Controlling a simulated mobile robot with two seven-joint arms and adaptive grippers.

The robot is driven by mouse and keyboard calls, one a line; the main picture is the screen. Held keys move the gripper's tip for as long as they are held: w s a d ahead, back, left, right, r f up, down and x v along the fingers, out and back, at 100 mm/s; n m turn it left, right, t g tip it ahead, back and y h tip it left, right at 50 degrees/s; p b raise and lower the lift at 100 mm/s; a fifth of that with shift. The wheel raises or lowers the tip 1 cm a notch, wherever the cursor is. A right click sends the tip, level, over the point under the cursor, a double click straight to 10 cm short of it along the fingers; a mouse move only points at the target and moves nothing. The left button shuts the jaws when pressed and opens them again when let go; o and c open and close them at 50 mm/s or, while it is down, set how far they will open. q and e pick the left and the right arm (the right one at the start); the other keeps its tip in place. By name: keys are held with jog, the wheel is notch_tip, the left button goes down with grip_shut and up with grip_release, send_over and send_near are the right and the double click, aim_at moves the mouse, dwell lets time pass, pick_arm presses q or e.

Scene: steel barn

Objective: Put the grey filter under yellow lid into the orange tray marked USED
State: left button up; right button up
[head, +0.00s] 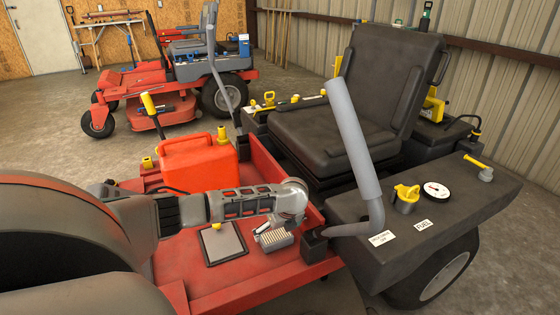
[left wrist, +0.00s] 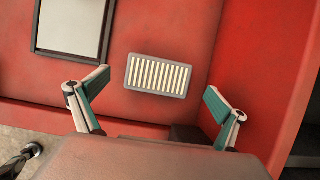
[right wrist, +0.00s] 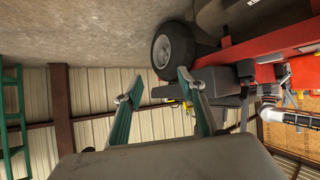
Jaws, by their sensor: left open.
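A small grey-framed filter with cream pleats (head: 275,240) lies flat on the red floor of the mower, and the left wrist view shows it whole (left wrist: 158,75). My left gripper (head: 288,218) is above it, fingers spread and empty; in the left wrist view the fingertips (left wrist: 157,84) stand to either side of it, apart from it. A grey square plate (head: 223,243) with a yellow knob lies left of the filter. I cannot make out a yellow lid over this filter or an orange tray marked USED. My right gripper (right wrist: 158,86) is open and empty, away from the floor.
A red fuel can (head: 198,160) stands behind my left arm. A grey curved lever (head: 357,150) rises right of the filter, by the black seat (head: 345,120). The black fender (head: 455,195) carries a yellow cap (head: 406,193), a gauge and labels. A second mower (head: 150,85) stands behind.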

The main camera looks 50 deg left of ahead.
aim_at(276, 235)
pick_arm(q)
jog(key=x, duration=0.1)
jog(key=b+x, duration=0.1)
jog(key=x, duration=0.1)
jog(key=b+x, duration=0.1)
jog(key=shift+s+d+f, duration=0.2)
jog(key=shift+s+f, duration=0.1)
jog(key=shift+f, duration=0.15)
jog(key=shift+w+a, duration=0.1)
jog(key=shift+w+r, duration=0.15)
jog(key=shift+r, duration=0.15)
jog(key=c, duration=1.2)
jog(key=shift+c, duration=0.7)
pick_arm(e)
jog(key=shift+w+a+r+m+y, duration=0.15)
jog(key=shift+w+a+r, duration=0.15)
jog(key=shift+a, duration=0.25)
jog(key=shift+w+a+r+m+y, duration=0.2)
jog(key=shift+a+r, duration=0.2)
jog(key=shift+a, duration=0.15)
